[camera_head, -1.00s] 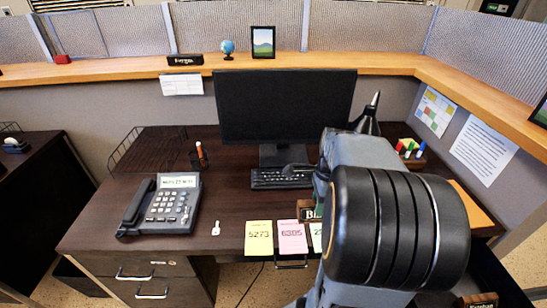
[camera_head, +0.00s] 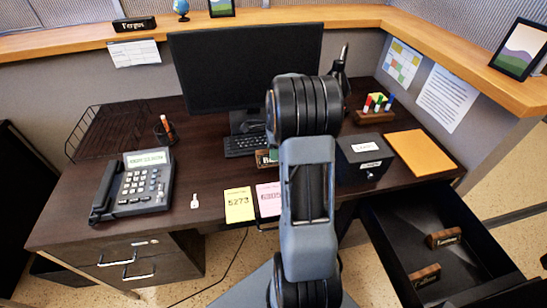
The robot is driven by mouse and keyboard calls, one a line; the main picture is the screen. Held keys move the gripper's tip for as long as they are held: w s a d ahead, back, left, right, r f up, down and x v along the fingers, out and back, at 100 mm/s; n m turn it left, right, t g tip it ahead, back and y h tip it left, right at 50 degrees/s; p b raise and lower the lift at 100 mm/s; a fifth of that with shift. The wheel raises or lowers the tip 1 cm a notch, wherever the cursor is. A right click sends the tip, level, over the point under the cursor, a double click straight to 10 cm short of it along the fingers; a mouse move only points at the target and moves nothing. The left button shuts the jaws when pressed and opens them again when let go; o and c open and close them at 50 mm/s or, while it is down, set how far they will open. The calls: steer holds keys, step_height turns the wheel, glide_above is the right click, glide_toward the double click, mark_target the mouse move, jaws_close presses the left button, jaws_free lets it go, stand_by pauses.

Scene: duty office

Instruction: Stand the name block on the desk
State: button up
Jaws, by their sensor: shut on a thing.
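A wooden name block (camera_head: 266,158) with a dark face and light letters beginning with "B" shows just in front of the keyboard. My arm covers its right part, so I cannot tell whether its base touches the desk (camera_head: 205,165). My gripper (camera_head: 270,148) is mostly hidden behind my arm and is shut on this block. Two similar blocks lie in the open drawer at the right, a rear one (camera_head: 444,237) and a front one (camera_head: 424,275).
A yellow note (camera_head: 239,205) and a pink note (camera_head: 269,199) are at the desk's front edge. A black box (camera_head: 364,157) and an orange folder (camera_head: 421,152) are at right. The monitor (camera_head: 250,65) stands behind; the phone (camera_head: 134,184) is at left. Desk between phone and keyboard is mostly clear.

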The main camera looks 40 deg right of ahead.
steer(key=shift+w+f, duration=0.25)
steer(key=shift+f, duration=0.1)
steer(key=shift+d+f, duration=0.1)
steer(key=shift+f, duration=1.45)
steer(key=o, duration=1)
steer(key=shift+r, duration=0.1)
